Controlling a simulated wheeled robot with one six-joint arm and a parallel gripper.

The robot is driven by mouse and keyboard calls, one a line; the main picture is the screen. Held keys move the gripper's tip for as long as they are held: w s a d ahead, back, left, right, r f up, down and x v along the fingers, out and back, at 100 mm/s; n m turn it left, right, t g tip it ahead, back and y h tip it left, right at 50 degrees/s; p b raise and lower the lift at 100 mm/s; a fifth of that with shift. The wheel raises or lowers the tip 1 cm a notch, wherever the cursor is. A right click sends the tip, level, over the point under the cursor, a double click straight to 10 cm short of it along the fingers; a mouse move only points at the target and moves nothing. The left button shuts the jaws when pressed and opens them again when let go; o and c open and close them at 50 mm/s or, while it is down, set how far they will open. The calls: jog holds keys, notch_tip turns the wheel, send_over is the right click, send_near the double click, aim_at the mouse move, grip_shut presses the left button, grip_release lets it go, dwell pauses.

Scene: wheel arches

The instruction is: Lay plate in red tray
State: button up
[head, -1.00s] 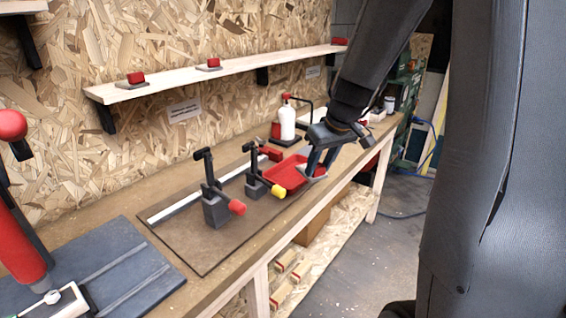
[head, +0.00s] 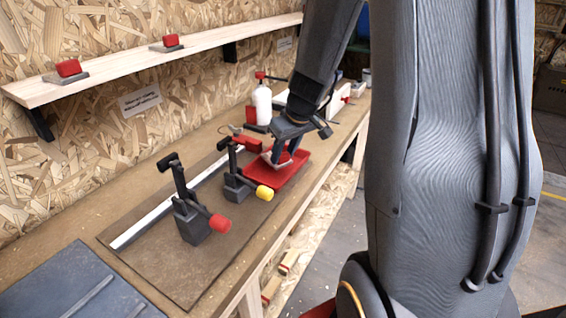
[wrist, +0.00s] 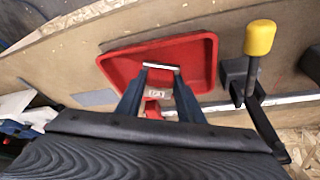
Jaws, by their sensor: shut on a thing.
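The red tray (head: 296,182) lies on the bench, beside the yellow-knobbed clamp. The rest of the plate is mostly hidden by the fingers. I cannot tell whether the plate touches the tray floor.
A clamp with a yellow knob (head: 264,193) stands close left of the tray, and one with a red knob (head: 219,224) farther left. A white bottle (head: 263,105) stands behind. A shelf (head: 130,63) runs along the wall. The bench's front edge is near the tray.

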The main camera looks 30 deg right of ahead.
aim_at(285, 160)
jog(key=shift+f+b, duration=0.35)
jog(key=shift+f, duration=1.3)
jog(key=shift+f, duration=0.15)
jog(key=o, duration=1.3)
jog(key=shift+s+r, duration=0.1)
jog(key=shift+r, duration=0.4)
jog(key=a+v, duration=0.1)
jog(key=v, duration=1)
jog(key=s+a+f+g, duration=0.1)
jog(key=s+a+f, duration=0.1)
jog(key=s+a, duration=0.1)
jog(key=s+a+f+m+g, duration=0.1)
jog(key=s+a+f, duration=0.2)
jog(key=s+a, duration=0.1)
jog(key=s+a+f+m+g, duration=0.1)
jog(key=s+a+f, duration=0.2)
jog(key=s, duration=0.3)
jog(key=shift+a+f+h, duration=0.1)
jog(key=shift+a+h, duration=0.3)
jog(key=shift+a, duration=0.25)
